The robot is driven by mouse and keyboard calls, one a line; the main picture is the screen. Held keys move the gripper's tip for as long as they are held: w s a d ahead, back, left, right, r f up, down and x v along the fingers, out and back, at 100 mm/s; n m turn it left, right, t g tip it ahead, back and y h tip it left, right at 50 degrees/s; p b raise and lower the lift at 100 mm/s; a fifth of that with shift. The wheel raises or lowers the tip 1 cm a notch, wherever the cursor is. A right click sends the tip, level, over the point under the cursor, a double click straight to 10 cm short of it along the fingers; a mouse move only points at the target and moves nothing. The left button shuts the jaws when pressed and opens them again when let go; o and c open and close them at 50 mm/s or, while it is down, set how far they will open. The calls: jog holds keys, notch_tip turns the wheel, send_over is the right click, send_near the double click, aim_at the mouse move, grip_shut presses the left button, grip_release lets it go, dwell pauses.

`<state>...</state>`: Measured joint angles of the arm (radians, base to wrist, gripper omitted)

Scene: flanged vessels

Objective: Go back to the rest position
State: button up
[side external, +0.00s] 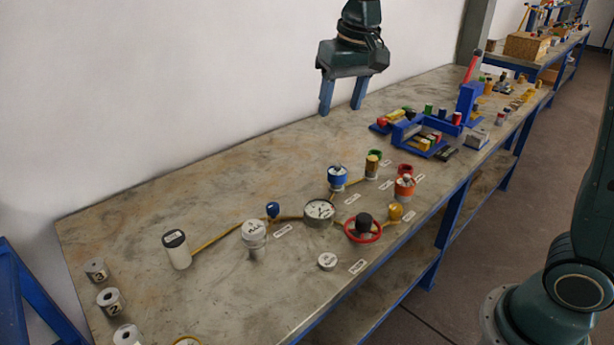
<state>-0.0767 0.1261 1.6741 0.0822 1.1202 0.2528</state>
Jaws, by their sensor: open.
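My gripper (342,110) is at the upper middle of the side external view, above the far side of the workbench (130,228). Its two blue fingers point down and stand apart, with nothing between them. On the bench below stand the vessels: a white cylinder with a dark top (178,252), a white lidded vessel (254,238), a wide gauge-like vessel (319,212), a blue-topped vessel (337,178) and an orange vessel (404,189). Yellow lines run between several of them. My gripper is apart from all of these.
A red handwheel with a black knob (363,228) and a small white disc (327,261) are near the front edge. Numbered grey cylinders (109,300) stand at the left end. Blue racks with small parts (420,135) fill the far right. The rear middle bench is bare.

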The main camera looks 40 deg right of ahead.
jog(key=s+d+f+n+t, duration=0.1)
jog(key=s+f, duration=0.1)
jog(key=s, duration=1)
jog(key=s+d+f+n+t, duration=0.1)
jog(key=s+n+t, duration=0.1)
jog(key=s, duration=1.1)
jog(key=shift+f, duration=0.4)
